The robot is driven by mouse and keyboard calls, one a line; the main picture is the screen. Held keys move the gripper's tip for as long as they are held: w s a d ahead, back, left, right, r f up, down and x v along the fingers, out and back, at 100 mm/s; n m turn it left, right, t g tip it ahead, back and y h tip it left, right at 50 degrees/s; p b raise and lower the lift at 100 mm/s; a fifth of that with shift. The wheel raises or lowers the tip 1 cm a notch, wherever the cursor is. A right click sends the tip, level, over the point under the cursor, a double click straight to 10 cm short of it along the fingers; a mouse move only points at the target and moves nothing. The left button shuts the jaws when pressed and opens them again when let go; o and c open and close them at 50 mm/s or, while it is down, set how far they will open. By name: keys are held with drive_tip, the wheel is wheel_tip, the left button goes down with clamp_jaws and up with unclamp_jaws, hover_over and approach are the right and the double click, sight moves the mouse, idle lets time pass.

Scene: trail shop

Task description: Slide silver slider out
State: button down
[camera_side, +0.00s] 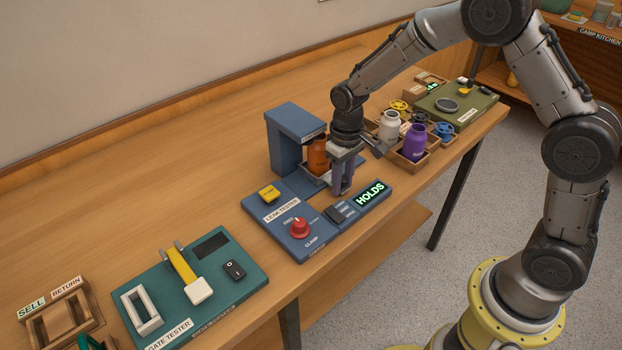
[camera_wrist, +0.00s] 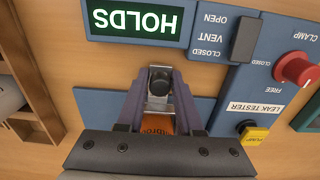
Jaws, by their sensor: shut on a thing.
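The silver slider (camera_wrist: 158,103) shows in the wrist view as a metal strip with a dark round knob at its end, between my fingers. My gripper (camera_wrist: 160,75) is shut on it, one purple-grey finger on each side. In the side view my gripper (camera_side: 343,190) points down at the front of the blue leak tester (camera_side: 272,222), and its fingers hide the slider there. An orange bottle (camera_side: 317,152) stands inside the leak tester's blue frame, behind my gripper. Only a bit of the bottle (camera_wrist: 157,124) shows in the wrist view.
The lit display (camera_side: 370,193) reads HOLDS. A red clamp knob (camera_side: 299,228), a yellow pump button (camera_side: 268,193) and a dark vent switch (camera_side: 335,214) are on the panel. Wooden trays with a purple bottle (camera_side: 414,142) and a white bottle (camera_side: 389,127) stand close on the right.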

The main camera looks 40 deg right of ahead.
sight(363, 177)
drive_tip(key=shift+d, duration=3.85)
drive_tip(key=c, duration=0.7)
unclamp_jaws()
drive_tip(key=shift+r, duration=0.1)
drive_tip(key=shift+r, duration=3.45)
